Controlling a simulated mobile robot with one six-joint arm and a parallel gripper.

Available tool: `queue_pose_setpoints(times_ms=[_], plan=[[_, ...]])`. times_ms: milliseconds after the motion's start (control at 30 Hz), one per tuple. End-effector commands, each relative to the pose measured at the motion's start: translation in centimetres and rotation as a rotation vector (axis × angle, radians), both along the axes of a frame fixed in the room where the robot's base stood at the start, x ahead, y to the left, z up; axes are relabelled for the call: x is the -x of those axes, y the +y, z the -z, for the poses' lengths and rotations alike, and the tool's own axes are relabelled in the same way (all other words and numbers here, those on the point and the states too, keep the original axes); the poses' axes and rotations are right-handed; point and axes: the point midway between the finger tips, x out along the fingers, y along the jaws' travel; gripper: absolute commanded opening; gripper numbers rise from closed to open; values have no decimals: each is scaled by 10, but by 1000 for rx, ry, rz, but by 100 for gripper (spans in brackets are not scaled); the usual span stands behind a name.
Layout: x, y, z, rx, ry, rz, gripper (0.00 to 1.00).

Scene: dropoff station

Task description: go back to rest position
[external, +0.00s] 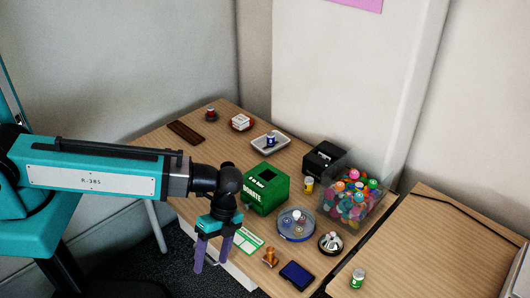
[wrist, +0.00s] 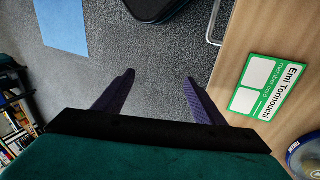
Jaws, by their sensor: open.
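My gripper (external: 211,262) hangs beside the near left edge of the wooden table (external: 160,139), pointing down. In the wrist view my gripper (wrist: 158,85) is open, with its two purple fingers wide apart and only grey carpet between them. It holds nothing. My teal arm reaches in from the left in the external view. A green and white name card (external: 247,241) lies on the table just right of my gripper, and it also shows in the wrist view (wrist: 266,88).
Near the gripper stand a green donation box (external: 266,190), a round blue-rimmed tray (external: 296,225), an orange-brown figure (external: 270,257) and a dark blue pad (external: 297,275). A clear bin of coloured balls (external: 352,205) is farther right. Carpet beside the table is open.

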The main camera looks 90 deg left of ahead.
Motion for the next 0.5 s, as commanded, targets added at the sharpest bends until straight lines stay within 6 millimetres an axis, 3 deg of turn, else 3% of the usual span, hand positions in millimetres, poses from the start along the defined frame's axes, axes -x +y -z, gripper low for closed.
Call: queue_pose_setpoints(times_ms=[200, 500], plan=[[35, -17, 63, -59, 94, -95, 64], [82, -19, 157, -195, 199, -264, 64]])
